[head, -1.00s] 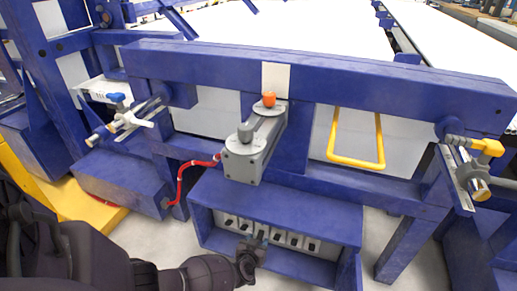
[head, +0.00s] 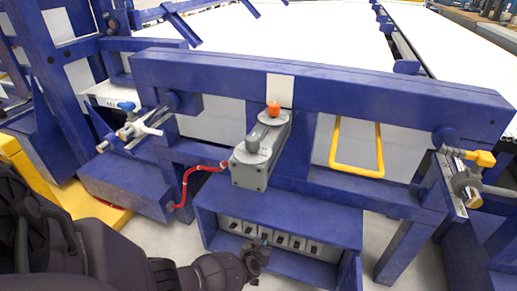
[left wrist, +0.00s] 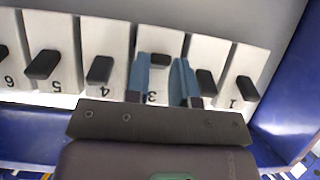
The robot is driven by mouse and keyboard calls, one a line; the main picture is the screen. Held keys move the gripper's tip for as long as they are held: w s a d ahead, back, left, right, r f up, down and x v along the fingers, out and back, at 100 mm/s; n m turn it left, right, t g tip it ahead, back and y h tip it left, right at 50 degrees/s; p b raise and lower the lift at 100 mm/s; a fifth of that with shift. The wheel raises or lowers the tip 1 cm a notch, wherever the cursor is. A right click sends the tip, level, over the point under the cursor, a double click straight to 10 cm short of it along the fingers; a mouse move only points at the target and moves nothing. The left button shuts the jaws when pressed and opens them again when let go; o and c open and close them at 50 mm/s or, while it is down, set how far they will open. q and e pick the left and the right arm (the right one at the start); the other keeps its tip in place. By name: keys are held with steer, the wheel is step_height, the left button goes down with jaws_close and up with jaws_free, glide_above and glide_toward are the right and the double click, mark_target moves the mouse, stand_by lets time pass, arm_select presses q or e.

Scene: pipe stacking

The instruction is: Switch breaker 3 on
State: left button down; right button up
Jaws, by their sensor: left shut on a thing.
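The row of white numbered breakers with dark switches (head: 297,242) sits inside the blue open-fronted box. In the left wrist view the numbers appear upside down, running from 6 at the left to 1 at the right. Breaker 3 (left wrist: 157,84) is between my left gripper's (left wrist: 161,68) two blue-grey fingers. Its dark switch (left wrist: 160,60) shows between the fingertips, and the gripper is shut on it. That switch sits higher in the picture than the switches of 4 (left wrist: 99,70) and 2 (left wrist: 206,82). My left gripper (head: 263,243) also shows in the head view, reaching into the box. My right gripper is not in view.
The blue box (head: 280,214) has a top panel and side walls close around the breakers. A grey unit with an orange knob (head: 273,108) stands above it. A red cable (head: 186,183) runs at its left, and a yellow handle (head: 357,170) hangs at the right.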

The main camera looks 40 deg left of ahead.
arm_select(q)
steer(key=shift+w+a+r+g+h+p, duration=0.1)
steer(key=shift+w+r+g+h+p, duration=0.1)
steer(key=shift+r+g+p, duration=0.35)
steer(key=shift+w+a+r+g+h+p, duration=0.1)
steer(key=shift+r+g+h+p, duration=0.15)
steer(key=shift+p, duration=0.5)
steer(key=shift+a+r+g+h+p, duration=0.15)
steer(key=shift+r+g+h+p, duration=0.1)
steer(key=shift+g+p, duration=0.5)
steer(key=shift+g, duration=0.25)
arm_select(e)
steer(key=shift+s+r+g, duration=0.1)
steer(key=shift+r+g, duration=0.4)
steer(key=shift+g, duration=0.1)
arm_select(q)
steer(key=shift+g+h, duration=0.3)
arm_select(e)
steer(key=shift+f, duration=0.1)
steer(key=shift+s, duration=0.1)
arm_select(q)
steer(key=c, duration=1)
jaws_free()
steer(key=shift+s+r, duration=0.1)
steer(key=shift+s, duration=0.05)
steer(key=shift+o, duration=0.2)
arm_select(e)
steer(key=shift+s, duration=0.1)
arm_select(q)
steer(key=shift+d, duration=0.2)
